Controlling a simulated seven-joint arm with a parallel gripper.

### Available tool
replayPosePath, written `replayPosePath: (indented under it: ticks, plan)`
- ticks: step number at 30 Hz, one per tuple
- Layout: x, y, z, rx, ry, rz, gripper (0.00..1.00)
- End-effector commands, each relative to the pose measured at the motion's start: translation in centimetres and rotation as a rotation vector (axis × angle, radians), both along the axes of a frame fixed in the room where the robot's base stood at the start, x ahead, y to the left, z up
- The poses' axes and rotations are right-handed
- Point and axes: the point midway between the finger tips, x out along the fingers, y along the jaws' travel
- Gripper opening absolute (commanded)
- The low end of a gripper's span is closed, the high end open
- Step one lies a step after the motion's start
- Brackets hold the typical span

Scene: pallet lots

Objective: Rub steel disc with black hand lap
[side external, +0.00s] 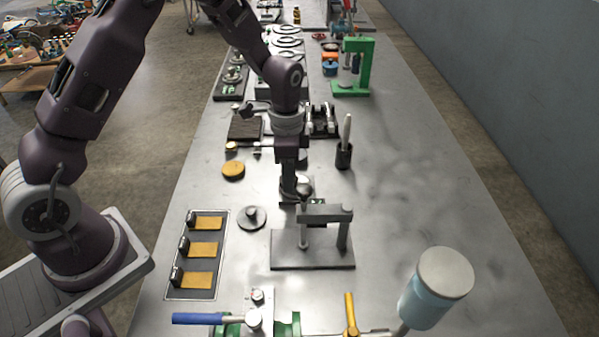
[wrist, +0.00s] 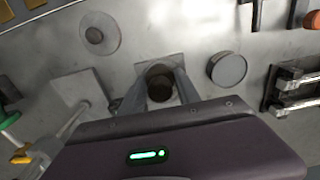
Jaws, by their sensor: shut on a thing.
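My gripper (wrist: 162,90) is shut on a dark round piece, which I take for the black hand lap (wrist: 160,87). The lap is upright between the two fingers, over a pale square plate (wrist: 174,62). In the side view, my gripper (side external: 290,190) is low over the bench behind the grey stand. Whether the lap touches what is under it cannot be told. A round grey-faced disc with a dark rim (wrist: 227,69) lies right of the fingers in the wrist view. I cannot tell whether this is the steel disc or whether one is hidden under the lap.
A grey stand (side external: 312,262) is close in front of my gripper. A flat grey disc with a knob (side external: 251,218) lies to its left. A black cup with a brush (side external: 343,155) stands behind right, and a clamp block (side external: 322,119) behind. The bench's right side is mostly clear.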

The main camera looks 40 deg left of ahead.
Motion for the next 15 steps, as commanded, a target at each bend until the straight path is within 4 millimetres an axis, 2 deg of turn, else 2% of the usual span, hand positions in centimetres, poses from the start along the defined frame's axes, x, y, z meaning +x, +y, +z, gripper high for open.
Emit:
replayPosePath:
  ticks: [5,7,15]
  plan:
    - [-1.2,1.2,0.0,0.0,0.0,0.002,0.0]
    - [-0.8,1.6,0.0,0.0,-0.001,0.0,0.0]
    - [1.0,-0.4,0.1,0.0,-0.001,-0.003,0.0]
